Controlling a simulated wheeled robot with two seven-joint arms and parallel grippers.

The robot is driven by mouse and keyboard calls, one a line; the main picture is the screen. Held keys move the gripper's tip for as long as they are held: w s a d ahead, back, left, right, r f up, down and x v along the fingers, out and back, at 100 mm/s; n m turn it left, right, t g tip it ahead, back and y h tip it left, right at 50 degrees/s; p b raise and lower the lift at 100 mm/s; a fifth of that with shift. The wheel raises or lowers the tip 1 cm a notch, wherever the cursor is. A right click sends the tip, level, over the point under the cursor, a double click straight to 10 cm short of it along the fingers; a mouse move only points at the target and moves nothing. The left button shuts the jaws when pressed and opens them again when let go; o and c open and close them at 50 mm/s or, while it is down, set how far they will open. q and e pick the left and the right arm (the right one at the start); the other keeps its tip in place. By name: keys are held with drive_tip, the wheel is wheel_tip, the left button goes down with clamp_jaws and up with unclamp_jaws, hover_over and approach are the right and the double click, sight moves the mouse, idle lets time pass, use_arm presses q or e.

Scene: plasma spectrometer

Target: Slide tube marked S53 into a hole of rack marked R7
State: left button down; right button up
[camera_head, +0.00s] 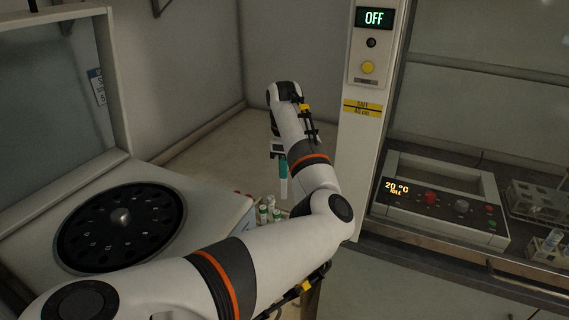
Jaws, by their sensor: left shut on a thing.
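My left gripper (279,152) is in the upper middle, pointing down and partly hidden by its own arm. It is shut on a tube (283,178) with a teal upper part and a pale lower end, which hangs roughly upright in the air. No marking is readable on it, so I cannot tell whether it is S53. Clear racks stand at the far right, one farther back (537,198) and one nearer holding a tube (552,240). No R7 marking is readable. My right gripper is not in view.
Several capped tubes (265,212) stand behind my left forearm, partly hidden. A machine with a round black carousel (122,228) is at left. A white post with an OFF display (375,18) stands right of my arm. A heater panel reading 20 °C (445,205) is on the right bench.

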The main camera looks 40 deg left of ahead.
sight(284, 196)
use_arm(q)
drive_tip(key=shift+f, duration=0.6)
drive_tip(key=shift+a+f+b, duration=0.1)
drive_tip(key=shift+f+b, duration=0.5)
drive_tip(key=shift+f, duration=0.3)
drive_tip(key=shift+f+b, duration=0.4)
drive_tip(key=shift+f, duration=0.75)
drive_tip(key=shift+f+b, duration=0.15)
drive_tip(key=shift+b, duration=0.3)
drive_tip(key=shift+b, duration=0.3)
drive_tip(key=shift+f, duration=0.2)
